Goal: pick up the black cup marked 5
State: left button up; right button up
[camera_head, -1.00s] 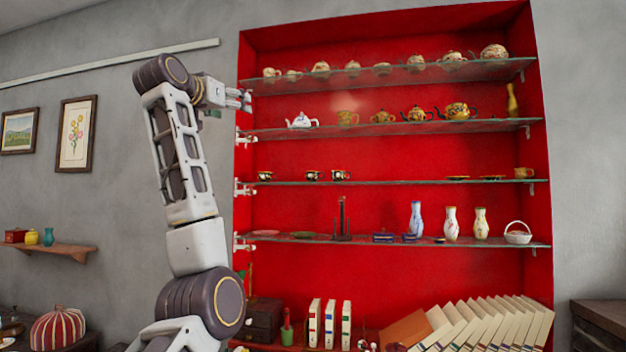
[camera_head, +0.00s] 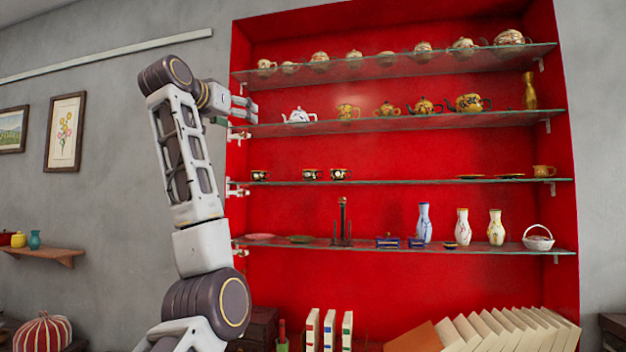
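Three small black cups stand upright in a row on the left part of the third glass shelf down: a left cup (camera_head: 259,175), a middle cup (camera_head: 310,174) and a right cup (camera_head: 340,174). They have pale markings, too small to read, so I cannot tell which is marked 5. My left gripper (camera_head: 247,108) is raised at the cabinet's left edge, near the second shelf's left end and above the left cup. Its fingers look apart, with nothing between them. My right gripper is not in view.
The red cabinet's third glass shelf (camera_head: 400,182) is bare between the cups and the plates at right. Above the cups, the second shelf holds a white teapot (camera_head: 299,116) and yellow ones. The shelf below holds a dark stand (camera_head: 343,224) and vases.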

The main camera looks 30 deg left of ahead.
aim_at(310, 175)
jog(key=i+j, duration=0.15)
jog(key=i, duration=0.35)
jog(key=i+j, duration=0.15)
jog(key=i, duration=0.35)
jog(key=i+j, duration=0.2)
jog(key=i, duration=0.3)
